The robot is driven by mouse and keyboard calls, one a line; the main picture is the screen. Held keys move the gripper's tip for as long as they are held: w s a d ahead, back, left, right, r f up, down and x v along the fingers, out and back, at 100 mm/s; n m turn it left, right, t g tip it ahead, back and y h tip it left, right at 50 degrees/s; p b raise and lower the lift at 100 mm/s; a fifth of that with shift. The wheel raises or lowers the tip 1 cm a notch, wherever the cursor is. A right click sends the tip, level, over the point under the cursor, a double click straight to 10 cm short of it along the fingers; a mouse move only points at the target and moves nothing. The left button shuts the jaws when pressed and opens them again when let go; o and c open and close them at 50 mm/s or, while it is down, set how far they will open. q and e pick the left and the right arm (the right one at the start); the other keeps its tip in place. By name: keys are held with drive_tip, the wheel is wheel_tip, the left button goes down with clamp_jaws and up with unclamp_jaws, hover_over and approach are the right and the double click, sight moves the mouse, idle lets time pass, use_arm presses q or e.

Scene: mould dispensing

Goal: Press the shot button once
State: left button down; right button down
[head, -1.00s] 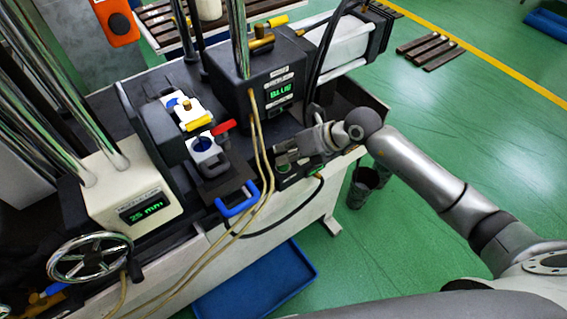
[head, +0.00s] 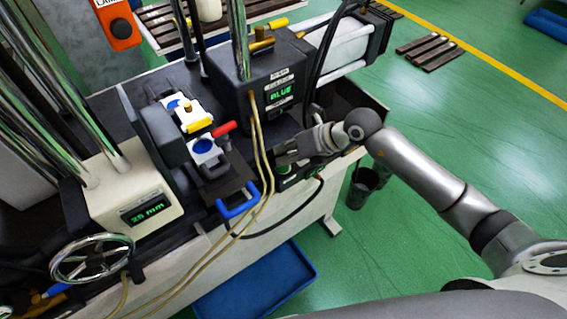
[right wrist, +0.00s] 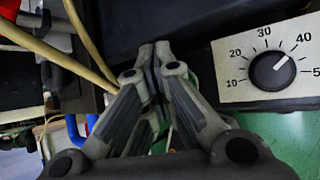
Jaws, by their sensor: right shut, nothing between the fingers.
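My right gripper (head: 278,159) is shut and empty. It hovers over the front right edge of the machine bench, below the dark unit with the green "BLUE" display (head: 280,92). The shot button itself cannot be told apart there, as the gripper covers part of the box. In the right wrist view the closed fingers (right wrist: 154,50) point away from the camera. A white dial plate (right wrist: 253,85) with a round knob is to their right. My left gripper is not in view.
Beige hoses (head: 262,160) hang just left of the gripper. A blue handle (head: 238,202) and a white mould block with a red lever (head: 226,127) are further left. A dark bucket (head: 360,188) and a blue tray (head: 255,288) are on the floor.

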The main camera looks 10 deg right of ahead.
wheel_tip(320, 180, up, 6)
drive_tip(key=p, duration=0.4)
drive_tip(key=shift+f, duration=0.1)
idle(0.6)
